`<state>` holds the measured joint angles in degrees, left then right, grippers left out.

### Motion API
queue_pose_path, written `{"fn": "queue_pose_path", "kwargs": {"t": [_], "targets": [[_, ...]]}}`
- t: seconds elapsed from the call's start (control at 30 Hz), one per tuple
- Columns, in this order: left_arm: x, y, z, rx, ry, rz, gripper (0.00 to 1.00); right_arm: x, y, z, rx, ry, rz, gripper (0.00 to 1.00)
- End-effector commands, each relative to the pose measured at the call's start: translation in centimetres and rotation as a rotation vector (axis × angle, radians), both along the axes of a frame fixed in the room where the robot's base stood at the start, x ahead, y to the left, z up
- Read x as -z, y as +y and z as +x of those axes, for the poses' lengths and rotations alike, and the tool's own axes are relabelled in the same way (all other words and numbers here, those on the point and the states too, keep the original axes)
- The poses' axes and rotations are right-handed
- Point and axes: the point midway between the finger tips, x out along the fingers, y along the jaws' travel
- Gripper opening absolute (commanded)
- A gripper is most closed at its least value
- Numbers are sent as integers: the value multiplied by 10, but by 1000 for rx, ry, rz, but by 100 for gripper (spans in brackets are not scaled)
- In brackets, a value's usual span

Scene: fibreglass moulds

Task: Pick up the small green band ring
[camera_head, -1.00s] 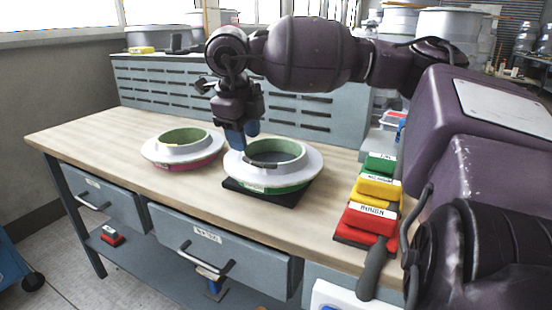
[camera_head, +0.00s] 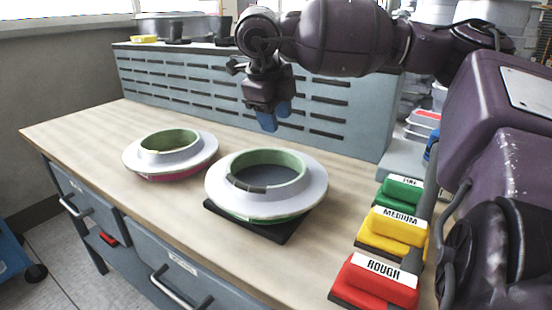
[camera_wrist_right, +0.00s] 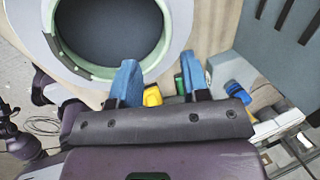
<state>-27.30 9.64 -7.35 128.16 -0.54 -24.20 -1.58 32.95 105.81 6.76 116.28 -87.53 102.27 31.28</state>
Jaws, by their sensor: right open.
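A white-flanged ring with a green band (camera_head: 244,216) under it and a pale green inner collar sits on a black pad at the middle of the bench. A dark grey patch lies on the near part of its collar. My right gripper (camera_head: 277,118), with blue fingers, is open and empty above and behind this ring, apart from it. In the right wrist view, the open blue fingers (camera_wrist_right: 158,80) point towards a ring's pale green collar and white flange (camera_wrist_right: 186,28), seen from above; its outer edge is partly cut off. My left gripper is not in view.
A second white ring (camera_head: 190,160) with a pink-red band lies to the left. Green (camera_head: 403,190), yellow (camera_head: 396,226) and red (camera_head: 376,281) labelled blocks line the right side. A grey slotted panel (camera_head: 200,80) stands behind. Bare wood (camera_head: 90,135) is free at far left.

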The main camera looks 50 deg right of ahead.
Motion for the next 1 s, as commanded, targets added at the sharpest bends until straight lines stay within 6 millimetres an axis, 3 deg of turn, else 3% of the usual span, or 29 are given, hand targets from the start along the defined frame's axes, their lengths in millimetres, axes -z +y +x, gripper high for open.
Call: {"fn": "queue_pose_path", "kwargs": {"t": [0.17,0.4,0.77,1.0], "targets": [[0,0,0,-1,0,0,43,7,-2,0,0,1,1,42],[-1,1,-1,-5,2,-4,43,40,-12,0,1,2,3,42],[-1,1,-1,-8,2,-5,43,64,-23,-1,1,2,3,42],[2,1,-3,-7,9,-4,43,95,-36,-1,1,3,2,42]]}}
